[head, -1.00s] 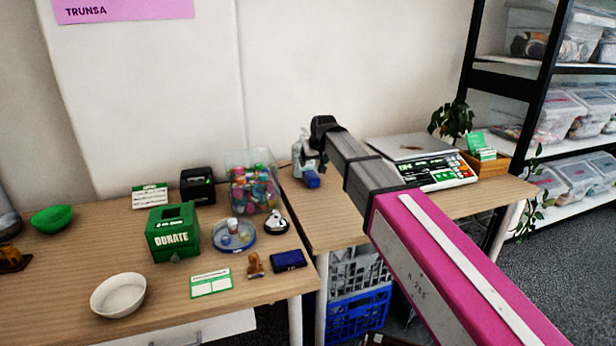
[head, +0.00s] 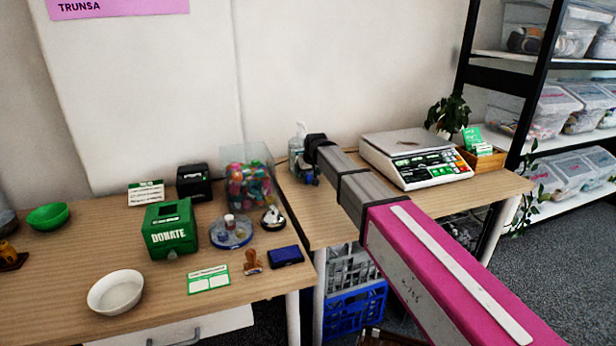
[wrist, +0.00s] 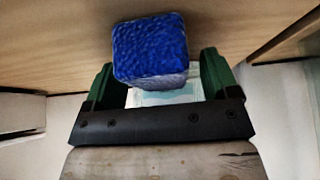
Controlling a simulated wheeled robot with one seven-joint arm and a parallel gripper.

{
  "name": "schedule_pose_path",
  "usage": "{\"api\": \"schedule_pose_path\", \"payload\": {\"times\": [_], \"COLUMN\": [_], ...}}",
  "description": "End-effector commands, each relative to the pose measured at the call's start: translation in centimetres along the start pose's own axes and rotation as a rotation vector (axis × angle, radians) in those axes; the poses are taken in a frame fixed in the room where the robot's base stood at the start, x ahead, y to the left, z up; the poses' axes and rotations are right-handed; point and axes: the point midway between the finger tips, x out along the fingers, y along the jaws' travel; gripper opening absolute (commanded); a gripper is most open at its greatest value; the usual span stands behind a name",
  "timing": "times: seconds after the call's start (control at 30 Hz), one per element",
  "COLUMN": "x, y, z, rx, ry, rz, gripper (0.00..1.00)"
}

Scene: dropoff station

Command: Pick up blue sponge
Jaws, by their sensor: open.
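The blue sponge (wrist: 150,48) is in the wrist view, a bright blue block with a paler lower side. My gripper (wrist: 158,62) is open, with one green finger on each side of the sponge. The sponge lies at or just past the fingertips; a gap shows beside the right finger, and I cannot tell whether the left finger touches. In the head view my arm reaches over the right table (head: 318,232), and my forearm and wrist hide most of the gripper and sponge.
A clear pump bottle (head: 299,145) stands close behind my wrist. A scale (head: 415,160) stands right of the arm. On the left table are a candy box (head: 249,182), a green donation box (head: 170,230) and a white bowl (head: 116,292). A pale labelled item (wrist: 165,95) shows beneath the sponge.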

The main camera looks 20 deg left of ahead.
Motion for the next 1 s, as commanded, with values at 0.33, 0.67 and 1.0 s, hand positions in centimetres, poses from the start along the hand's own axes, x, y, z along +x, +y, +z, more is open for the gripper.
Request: {"api": "schedule_pose_path", "payload": {"times": [0.33, 0.67, 1.0], "x": [0.0, -0.1, -2.5], "y": [0.0, 0.0, 0.0], "z": [0.0, 0.0, -1.0], "rx": [0.000, 0.000, 0.000], "ry": [0.000, 0.000, 0.001], "rz": [0.000, 0.000, 0.000], "gripper": [0.29, 0.28, 0.28]}}
